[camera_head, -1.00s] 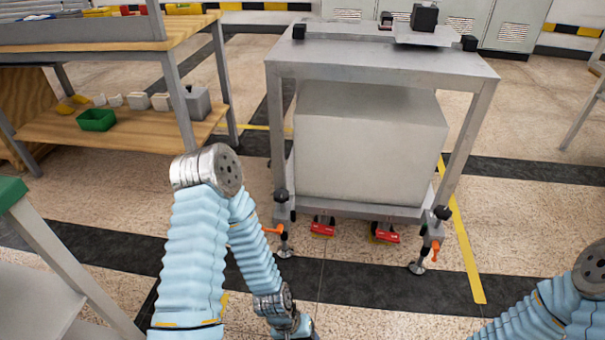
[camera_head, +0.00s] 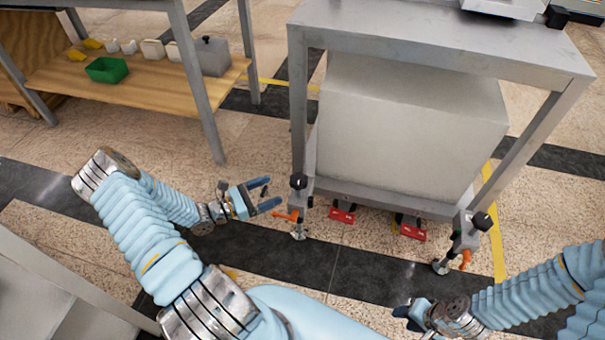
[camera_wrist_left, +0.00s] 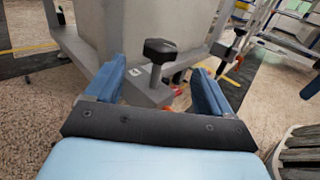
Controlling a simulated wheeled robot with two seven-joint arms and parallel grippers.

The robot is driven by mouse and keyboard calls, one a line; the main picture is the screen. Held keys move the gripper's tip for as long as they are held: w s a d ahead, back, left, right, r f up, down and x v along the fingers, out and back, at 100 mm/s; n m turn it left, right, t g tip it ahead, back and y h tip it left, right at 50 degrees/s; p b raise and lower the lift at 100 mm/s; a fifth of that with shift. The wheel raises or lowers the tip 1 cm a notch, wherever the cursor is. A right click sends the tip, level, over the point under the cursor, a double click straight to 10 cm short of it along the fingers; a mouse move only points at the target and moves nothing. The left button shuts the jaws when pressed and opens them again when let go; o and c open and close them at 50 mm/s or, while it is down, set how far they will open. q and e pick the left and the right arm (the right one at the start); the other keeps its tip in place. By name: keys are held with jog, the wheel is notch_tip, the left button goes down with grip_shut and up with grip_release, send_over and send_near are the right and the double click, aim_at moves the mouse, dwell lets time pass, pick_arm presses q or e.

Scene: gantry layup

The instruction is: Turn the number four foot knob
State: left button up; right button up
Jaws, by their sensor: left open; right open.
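A grey metal table frame (camera_head: 430,42) stands on adjustable feet. A black foot knob (camera_head: 298,181) sits at its front left corner, and another black knob (camera_head: 482,221) at its front right corner. No number is readable on either. My left gripper (camera_head: 262,195) is open, just left of the front left knob. In the left wrist view a black knob (camera_wrist_left: 160,50) on an upright stem shows between and beyond the open fingers, and no contact is visible. My right gripper (camera_head: 410,314) is at the bottom right, low and partly hidden; its fingers are hard to make out.
Orange levers (camera_head: 286,215) and red pedal-like parts (camera_head: 342,214) sit low by the feet. A wooden bench shelf (camera_head: 150,95) with a green bin (camera_head: 107,70) stands at the left. Open floor lies in front of the frame.

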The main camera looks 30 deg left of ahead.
aim_at(301, 180)
pick_arm(q)
jog(key=x, duration=1.1)
jog(key=shift+w+d, duration=0.2)
jog(key=shift+d, duration=0.1)
jog(key=c, duration=1)
jog(key=shift+f+m+g+h+b, duration=0.2)
jog(key=shift+m+g+h+b, duration=0.2)
jog(key=shift+m+h+b, duration=0.15)
jog(key=m+g+h+b, duration=0.3)
jog(key=g+b, duration=0.1)
jog(key=m+g+h+b, duration=0.3)
jog(key=g+b, duration=0.1)
jog(key=shift+s+d+f+m+b, duration=0.15)
jog(key=shift+s+d+m+b, duration=0.1)
jog(key=shift+b, duration=0.1)
jog(key=m+g+h+b, duration=0.1)
jog(key=m+g+b, duration=0.1)
jog(key=g, duration=0.2)
jog(key=shift+s+b, duration=0.1)
jog(key=shift+b, duration=0.25)
jog(key=shift+r+m+g+b, duration=0.3)
jog(key=shift+m+g+b, duration=0.15)
jog(key=shift+m+g, duration=0.3)
